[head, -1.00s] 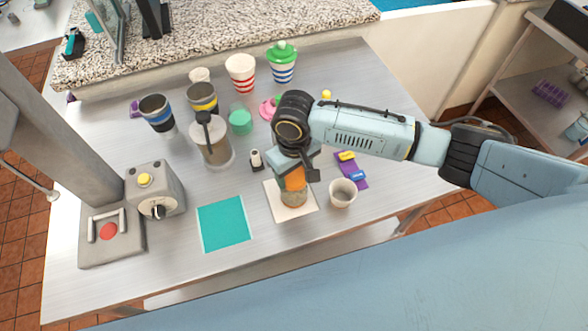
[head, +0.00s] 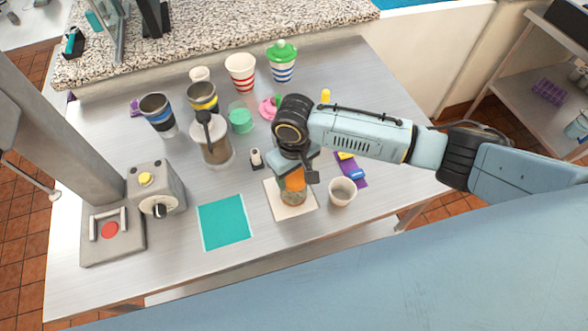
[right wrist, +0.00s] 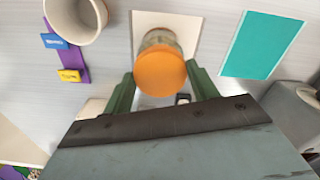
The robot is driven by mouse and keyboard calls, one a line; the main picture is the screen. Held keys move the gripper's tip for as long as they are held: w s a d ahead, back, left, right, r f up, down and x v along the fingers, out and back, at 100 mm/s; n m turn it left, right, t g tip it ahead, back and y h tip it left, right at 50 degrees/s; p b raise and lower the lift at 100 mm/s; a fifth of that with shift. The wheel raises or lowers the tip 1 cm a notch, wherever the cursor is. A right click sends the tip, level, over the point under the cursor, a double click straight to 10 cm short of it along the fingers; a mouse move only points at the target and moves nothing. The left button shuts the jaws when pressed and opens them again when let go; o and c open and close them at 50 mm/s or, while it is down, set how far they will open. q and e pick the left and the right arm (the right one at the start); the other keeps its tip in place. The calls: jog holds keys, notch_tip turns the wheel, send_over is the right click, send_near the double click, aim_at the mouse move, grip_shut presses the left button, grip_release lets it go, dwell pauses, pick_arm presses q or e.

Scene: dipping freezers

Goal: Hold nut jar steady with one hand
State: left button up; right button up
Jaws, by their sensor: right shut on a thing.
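The nut jar (head: 294,197) has an orange lid (head: 297,181) and a clear body with brownish contents. It stands upright on a white square mat (head: 309,205) on the steel table. My right gripper (head: 294,175) comes down over the jar from above and is shut on it. In the right wrist view the orange lid (right wrist: 161,72) sits between the two green fingers (right wrist: 160,88), and part of the jar's body (right wrist: 160,38) shows beyond it. The finger contact is partly hidden. My left gripper is not in view.
A white cup (head: 342,191) stands close right of the jar, with a purple strip (head: 353,177) behind it. A teal mat (head: 225,222) lies to the left. A lidded canister (head: 213,145), grey machine (head: 155,188) and several cups stand farther left and back.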

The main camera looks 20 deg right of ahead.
jog(key=o, duration=1.2)
jog(key=shift+c, duration=0.2)
notch_tip(320, 180, up, 13)
jog(key=shift+r+b, duration=0.15)
jog(key=shift+b, duration=0.2)
